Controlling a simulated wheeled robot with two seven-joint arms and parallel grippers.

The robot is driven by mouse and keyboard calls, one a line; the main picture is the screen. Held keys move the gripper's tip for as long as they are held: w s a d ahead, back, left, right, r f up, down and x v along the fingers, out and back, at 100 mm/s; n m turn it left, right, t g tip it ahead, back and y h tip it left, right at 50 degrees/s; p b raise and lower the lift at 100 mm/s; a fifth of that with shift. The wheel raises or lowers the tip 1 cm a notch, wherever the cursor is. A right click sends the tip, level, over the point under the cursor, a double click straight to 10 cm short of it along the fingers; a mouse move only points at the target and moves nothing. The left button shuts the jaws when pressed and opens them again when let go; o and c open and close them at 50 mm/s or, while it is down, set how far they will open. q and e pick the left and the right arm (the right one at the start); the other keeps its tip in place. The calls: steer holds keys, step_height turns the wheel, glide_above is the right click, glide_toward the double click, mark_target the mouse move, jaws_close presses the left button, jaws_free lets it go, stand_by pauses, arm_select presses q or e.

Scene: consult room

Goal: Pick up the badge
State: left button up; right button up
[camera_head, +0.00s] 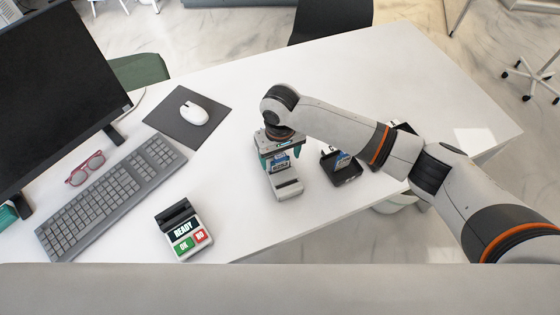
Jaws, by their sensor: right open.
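A blue and white badge (280,161) stands at the back of a small grey-white device (288,188) on the desk. My right gripper (280,158) points down over it with its teal fingers apart, one on each side of the badge. I cannot tell whether the fingers touch it. The gripper hides part of the badge's top. A similar blue card (343,160) sits in a black tray (347,174) just to the right. My left gripper is not in view.
A READY terminal (184,232) with green and red buttons stands at the front. A keyboard (112,196), red glasses (86,168), mouse (194,113) and monitor (60,85) are to the left. The white desk (380,70) is clear at the back right.

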mark_target(280, 165)
steer(key=shift+f, duration=1.25)
steer(key=c, duration=1)
